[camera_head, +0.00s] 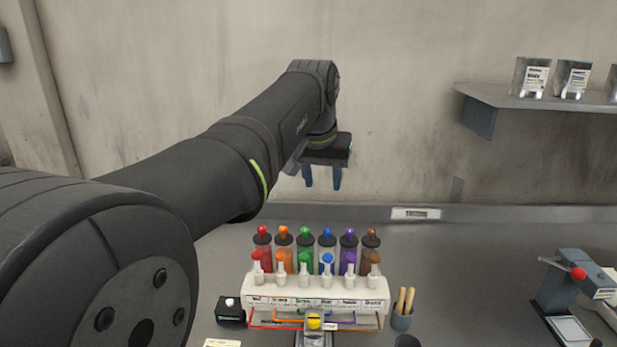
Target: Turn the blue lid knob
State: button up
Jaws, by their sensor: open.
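A rack (262,293) holds a row of coloured paint canisters with dark lids. The blue canister (327,247) is fourth from the left, between the green and purple ones. Its blue lid knob (327,232) stands on top. A second blue round piece (327,259) shows in front of it, above a white spout. My gripper (322,182) points down with two blue fingers apart and nothing between them. In the picture it is above the blue lid knob with a clear gap, not touching it. How far apart they are in depth is hard to tell.
Neighbouring lid knobs, green (305,231) and purple (348,232), stand close on both sides. A cup with wooden sticks (401,318) is right of the rack, a small black box (231,311) left. A device with a red ball (578,273) stands far right. A wall shelf (535,102) holds tins.

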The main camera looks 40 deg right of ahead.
jog(key=r+m+g+y, duration=0.1)
jog(key=m+g+y, duration=0.1)
jog(key=m+y, duration=0.3)
send_over(328, 229)
jog(key=m+h, duration=0.1)
notch_tip(328, 229, down, 17)
dwell(0.5)
grip_shut()
